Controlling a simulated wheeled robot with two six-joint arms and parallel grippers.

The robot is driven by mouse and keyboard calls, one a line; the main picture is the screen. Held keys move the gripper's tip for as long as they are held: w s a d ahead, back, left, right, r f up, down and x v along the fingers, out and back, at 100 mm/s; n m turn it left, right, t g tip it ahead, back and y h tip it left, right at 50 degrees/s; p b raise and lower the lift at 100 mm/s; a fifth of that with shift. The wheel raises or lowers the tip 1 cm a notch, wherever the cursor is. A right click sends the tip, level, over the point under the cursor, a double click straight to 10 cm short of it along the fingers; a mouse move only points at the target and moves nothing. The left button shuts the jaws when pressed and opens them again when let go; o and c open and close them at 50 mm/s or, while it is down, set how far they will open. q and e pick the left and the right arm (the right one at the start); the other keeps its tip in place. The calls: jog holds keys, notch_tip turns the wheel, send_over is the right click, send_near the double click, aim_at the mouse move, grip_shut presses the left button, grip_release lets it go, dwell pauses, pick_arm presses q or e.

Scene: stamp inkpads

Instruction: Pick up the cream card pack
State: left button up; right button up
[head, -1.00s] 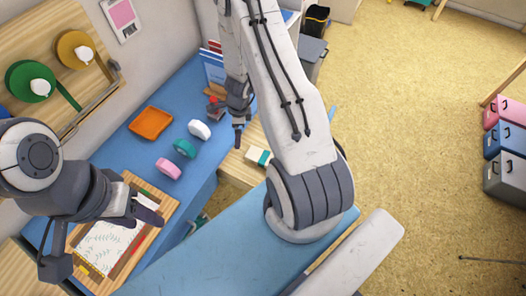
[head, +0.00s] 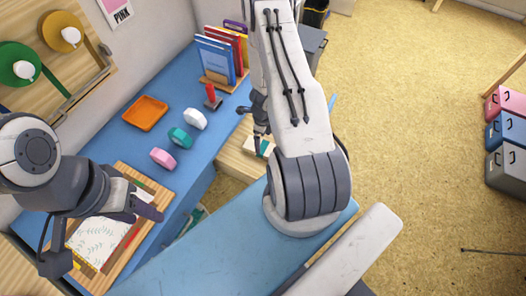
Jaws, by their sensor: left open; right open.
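The cream card pack (head: 249,146) with a teal band lies on a light wooden surface, right of the blue desk. My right gripper (head: 257,146) is open and reaches down over the pack, partly covering it. Whether its fingers touch the pack cannot be told. My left gripper (head: 104,236) is open over the wooden drawing board at the lower left, far from the pack.
On the blue desk (head: 190,80) are an orange tray (head: 145,113), pink (head: 163,158), teal (head: 180,138) and white (head: 194,119) rounded items, a red-handled stamp (head: 211,95) and upright books (head: 216,62). Coloured boxes (head: 507,132) stand on the floor at right.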

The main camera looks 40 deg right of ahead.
aim_at(263, 147)
notch_tip(263, 147, down, 5)
jog(key=b, duration=0.5)
jog(key=shift+s+a+b, duration=0.1)
jog(key=shift+a+b, duration=0.05)
jog(key=shift+b, duration=0.25)
jog(key=c, duration=1.4)
jog(key=shift+r, duration=0.15)
